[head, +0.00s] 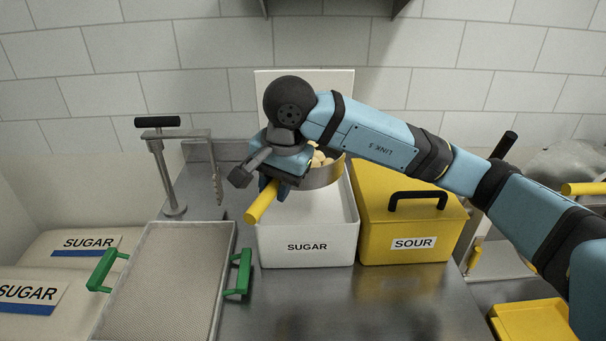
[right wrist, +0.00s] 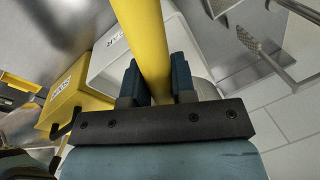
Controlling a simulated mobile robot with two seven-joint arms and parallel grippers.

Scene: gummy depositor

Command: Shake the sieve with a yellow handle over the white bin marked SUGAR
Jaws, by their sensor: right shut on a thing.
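The sieve (head: 325,177) has a round metal rim and a yellow handle (head: 262,201), and holds several pale pieces. My right gripper (head: 274,186) is shut on the yellow handle, which also shows between the fingers in the right wrist view (right wrist: 150,45). The sieve is held above the white bin (head: 307,247) marked SUGAR, over its back part. My arm and gripper hide part of the sieve and the bin's opening. The white bin also shows behind the fingers in the right wrist view (right wrist: 112,62). My left gripper is not in view.
A yellow box (head: 411,226) marked SOUR, with a black handle, stands right beside the white bin. A mesh tray with green handles (head: 170,280) lies at left, before a metal stand (head: 168,170). White SUGAR sacks (head: 80,243) are at far left. The front counter is clear.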

